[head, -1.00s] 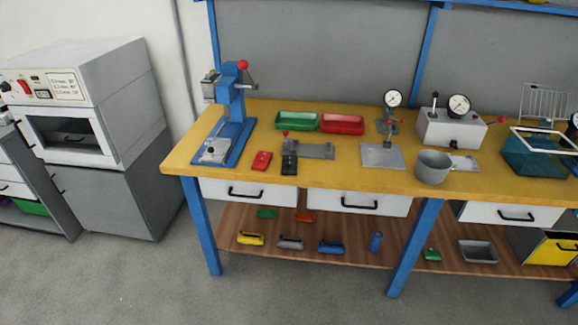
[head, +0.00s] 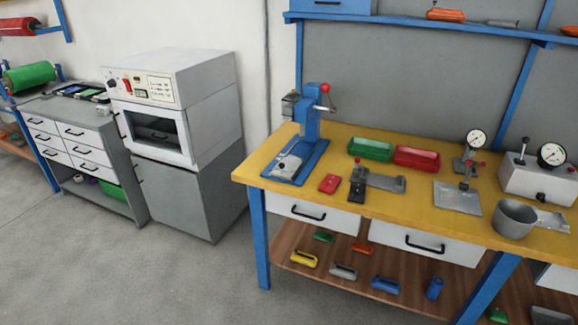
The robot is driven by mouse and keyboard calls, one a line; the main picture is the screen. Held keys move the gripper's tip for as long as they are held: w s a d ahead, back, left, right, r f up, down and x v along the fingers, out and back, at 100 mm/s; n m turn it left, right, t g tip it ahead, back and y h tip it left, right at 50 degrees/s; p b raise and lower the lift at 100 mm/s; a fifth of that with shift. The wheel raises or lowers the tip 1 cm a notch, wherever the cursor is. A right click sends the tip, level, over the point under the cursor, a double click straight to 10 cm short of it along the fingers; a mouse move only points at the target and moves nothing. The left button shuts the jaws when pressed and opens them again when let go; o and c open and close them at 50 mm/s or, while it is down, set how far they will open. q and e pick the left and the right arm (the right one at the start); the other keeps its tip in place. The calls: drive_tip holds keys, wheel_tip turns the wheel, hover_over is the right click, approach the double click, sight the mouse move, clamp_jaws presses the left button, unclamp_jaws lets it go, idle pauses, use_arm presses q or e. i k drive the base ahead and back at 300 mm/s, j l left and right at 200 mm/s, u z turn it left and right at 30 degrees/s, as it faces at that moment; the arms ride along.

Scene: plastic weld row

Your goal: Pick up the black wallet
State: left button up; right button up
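I cannot make out a black wallet for certain in the head view. Several small dark flat things (head: 76,90) lie on top of the grey drawer cabinet (head: 52,111) at the left, too small to tell apart. Neither of my grippers is in view.
A yellow-topped workbench (head: 330,150) fills the right, with a blue press (head: 307,130), green bin (head: 370,149), red bin (head: 417,158) and gauges. A white oven (head: 165,110) stands on a grey cabinet (head: 185,195). The floor (head: 130,270) in front is clear.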

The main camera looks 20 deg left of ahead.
sight(356, 194)
drive_tip(key=u, duration=0.45)
drive_tip(key=i+l+u, duration=0.35)
drive_tip(key=l, duration=0.3)
drive_tip(key=i+l+u, duration=0.2)
drive_tip(key=l, duration=0.15)
drive_tip(key=i+l+u, duration=0.2)
drive_tip(key=l, duration=0.15)
drive_tip(key=k, duration=0.05)
